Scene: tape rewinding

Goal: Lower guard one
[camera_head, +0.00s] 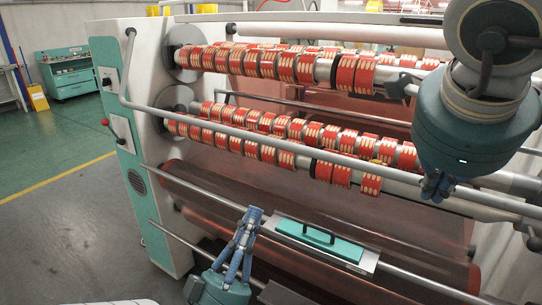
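A long grey guard bar (232,132) bends down from a pivot at the machine's upper left and runs across the front of the lower roll shaft. My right gripper (436,187) hangs at this bar toward the right, its small dark fingers touching or just in front of it. Whether they grip it is unclear. My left gripper (250,213) points up from the bottom, its blue fingertips near a lower horizontal bar (194,190). Its fingers look close together, and their opening cannot be judged.
Red tape rolls (253,66) fill two shafts of the rewinding machine (147,130). The floor (60,161) at left is open. A teal cabinet (69,73) stands behind.

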